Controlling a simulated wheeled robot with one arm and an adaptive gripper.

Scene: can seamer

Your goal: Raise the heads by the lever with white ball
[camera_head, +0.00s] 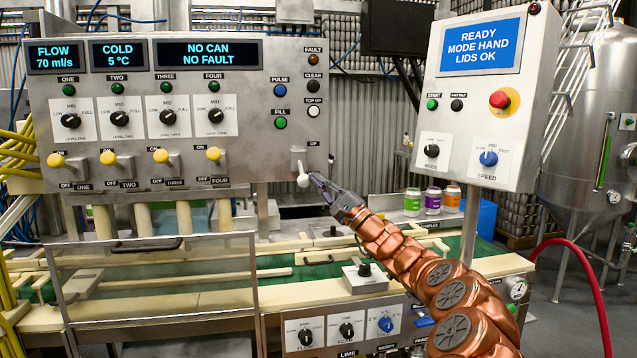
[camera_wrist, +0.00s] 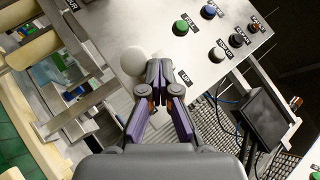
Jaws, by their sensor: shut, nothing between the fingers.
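The lever with the white ball (camera_head: 303,181) hangs at the lower right of the filler panel, beside the "UP" label. Its ball is at the low end of the lever. The white ball (camera_wrist: 134,61) also shows in the wrist view, just left of my fingertips. My gripper (camera_head: 318,180) is shut and empty, right beside the ball on its right. In the wrist view my gripper (camera_wrist: 160,68) has its fingertips together. I cannot tell whether they touch the ball. The lever's arm is mostly hidden in the wrist view.
Several yellow-knobbed levers (camera_head: 161,156) line the panel's left. A control box (camera_head: 476,100) with a red stop button stands at the right. Sample cans (camera_head: 432,201) stand behind my arm. A clear guard (camera_head: 160,275) and conveyor rails lie below.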

